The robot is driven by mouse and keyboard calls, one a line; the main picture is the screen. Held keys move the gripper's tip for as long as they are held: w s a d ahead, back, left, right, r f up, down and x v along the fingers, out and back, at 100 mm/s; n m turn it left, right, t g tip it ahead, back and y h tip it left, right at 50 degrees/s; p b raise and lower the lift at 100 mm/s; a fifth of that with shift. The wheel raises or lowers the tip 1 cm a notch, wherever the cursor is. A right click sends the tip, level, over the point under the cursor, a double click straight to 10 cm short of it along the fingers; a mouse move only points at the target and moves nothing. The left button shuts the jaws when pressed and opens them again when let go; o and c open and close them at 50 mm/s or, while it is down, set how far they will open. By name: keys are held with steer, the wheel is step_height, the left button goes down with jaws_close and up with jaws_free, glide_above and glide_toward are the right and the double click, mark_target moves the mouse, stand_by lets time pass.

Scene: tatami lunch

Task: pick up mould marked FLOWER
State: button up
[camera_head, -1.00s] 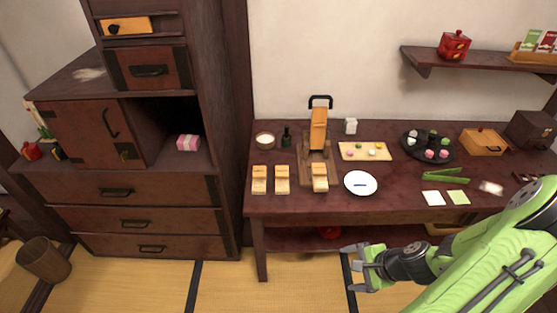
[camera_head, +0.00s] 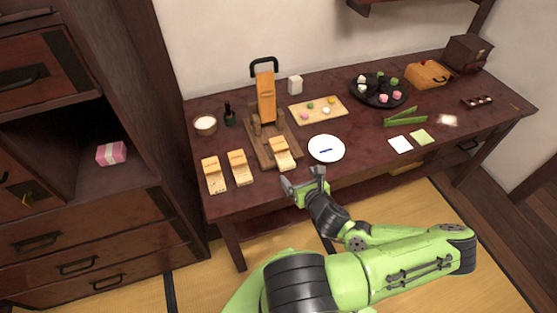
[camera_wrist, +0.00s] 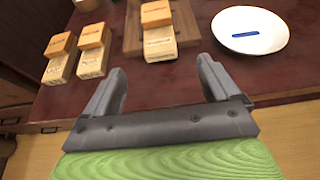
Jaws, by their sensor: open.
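Three pale wooden moulds with orange-tan tops are near the table's front left. The left mould (camera_head: 214,175) and the middle mould (camera_head: 239,167) stand side by side on the table. The right mould (camera_head: 282,153) sits at the front of the wooden press board (camera_head: 262,151). In the wrist view they show as the left mould (camera_wrist: 59,66), the middle mould (camera_wrist: 92,60) and the right mould (camera_wrist: 159,42). Their front marks are too small to read, so I cannot tell which says FLOWER. My gripper (camera_head: 303,180) is open and empty by the table's front edge, just short of the right mould.
A white plate (camera_head: 326,149) with a blue strip lies right of the press. The upright orange press lever (camera_head: 265,97) rises behind the right mould. A white bowl (camera_head: 205,125) and dark bottle (camera_head: 230,116) stand behind the left moulds. A cabinet (camera_head: 150,130) borders the left.

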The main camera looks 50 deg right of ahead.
mark_target(284, 158)
steer(key=b+x, duration=0.1)
steer(key=x, duration=1.1)
steer(key=shift+w+r, duration=0.15)
steer(key=shift+r, duration=0.05)
steer(key=shift+a, duration=0.1)
steer(key=c, duration=1.1)
